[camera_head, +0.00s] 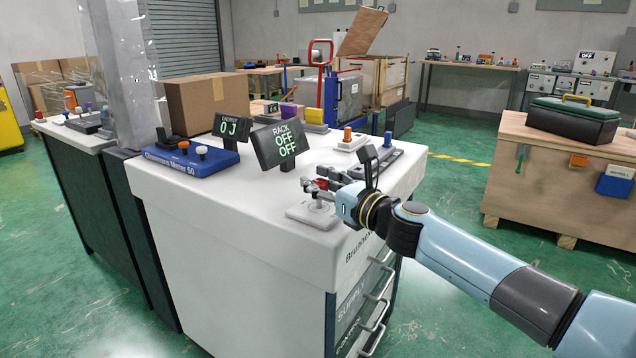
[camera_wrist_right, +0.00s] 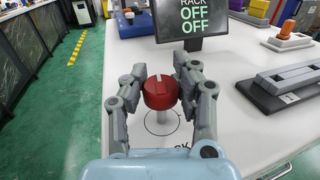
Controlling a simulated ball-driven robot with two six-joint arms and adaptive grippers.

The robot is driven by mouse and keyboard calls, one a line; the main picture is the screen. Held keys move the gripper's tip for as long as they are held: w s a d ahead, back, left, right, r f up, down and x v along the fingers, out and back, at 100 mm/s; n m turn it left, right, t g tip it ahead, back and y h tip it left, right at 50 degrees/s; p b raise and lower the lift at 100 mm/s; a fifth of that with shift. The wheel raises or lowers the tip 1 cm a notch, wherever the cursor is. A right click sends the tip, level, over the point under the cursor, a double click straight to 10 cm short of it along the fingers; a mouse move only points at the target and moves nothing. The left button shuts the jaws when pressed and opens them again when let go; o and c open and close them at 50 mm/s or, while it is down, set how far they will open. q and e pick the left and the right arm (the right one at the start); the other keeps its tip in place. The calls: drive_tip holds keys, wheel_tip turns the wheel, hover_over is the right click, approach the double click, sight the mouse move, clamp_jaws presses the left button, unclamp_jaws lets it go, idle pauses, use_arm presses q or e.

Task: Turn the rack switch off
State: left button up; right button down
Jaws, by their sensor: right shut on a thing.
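The rack switch is a red round knob (camera_wrist_right: 160,92) with a pale pointer line, on a grey post above a light base plate (camera_head: 314,214) at the near corner of the white cabinet top. My right gripper (camera_wrist_right: 161,95) is shut on the red knob, a finger on each side. In the head view the right gripper (camera_head: 318,188) covers much of the knob. The rack display (camera_head: 279,143) behind it reads RACK, OFF, OFF; it also shows in the right wrist view (camera_wrist_right: 197,18). My left gripper is not in view.
On the same white top stand a blue meter (camera_head: 188,160), an energy display (camera_head: 231,127) reading 0 J, a cardboard box (camera_head: 200,103) and a grey device (camera_head: 383,158). A wooden crate with a green toolbox (camera_head: 573,119) stands at right. Green floor between is clear.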

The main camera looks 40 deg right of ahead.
idle(0.5)
drive_tip(key=c, duration=0.9)
unclamp_jaws()
drive_tip(key=shift+s+d, duration=0.1)
drive_tip(key=shift+c, duration=0.2)
drive_tip(key=shift+o, duration=0.2)
